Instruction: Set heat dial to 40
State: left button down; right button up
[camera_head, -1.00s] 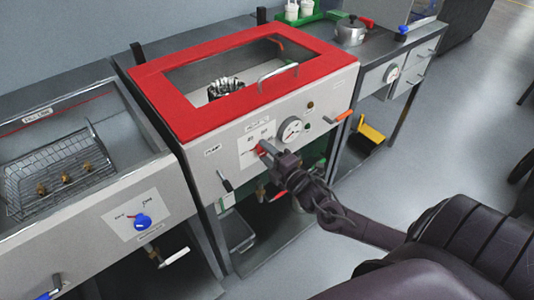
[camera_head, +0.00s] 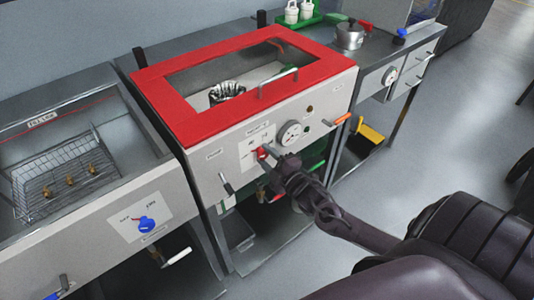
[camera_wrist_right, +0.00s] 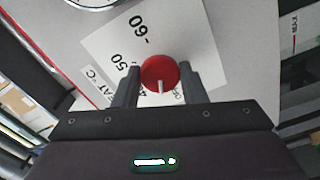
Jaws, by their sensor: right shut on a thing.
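The heat dial is a red round knob (camera_wrist_right: 160,73) with a pale pointer mark. It sits on a white scale plate (camera_wrist_right: 205,42) printed with "60", "50" and a partly hidden "4". In the head view the red knob (camera_head: 263,153) shows on the front of the red-topped machine. My right gripper (camera_wrist_right: 160,78) is shut on the knob, one finger on each side. In the head view my right gripper (camera_head: 275,153) reaches the panel from the right. The pointer points toward the gripper's palm in the wrist view; its exact reading is unclear. My left gripper is not in view.
A round gauge (camera_head: 291,133) sits right of the dial, and an orange handle (camera_head: 341,119) farther right. A black lever (camera_head: 226,184) hangs below left. A basin with a wire basket (camera_head: 65,180) and a blue knob (camera_head: 146,224) stands at the left.

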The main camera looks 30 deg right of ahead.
jog(key=m+p, duration=0.1)
jog(key=m, duration=0.2)
jog(key=shift+m+p, duration=0.3)
jog(key=shift+p, duration=0.05)
jog(key=shift+m+p, duration=0.65)
jog(key=shift+m, duration=1.15)
jog(key=o, duration=1)
jog(key=shift+s+d, duration=0.2)
jog(key=shift+s, duration=1.75)
jog(key=shift+s+d, duration=0.15)
jog(key=shift+s, duration=1.8)
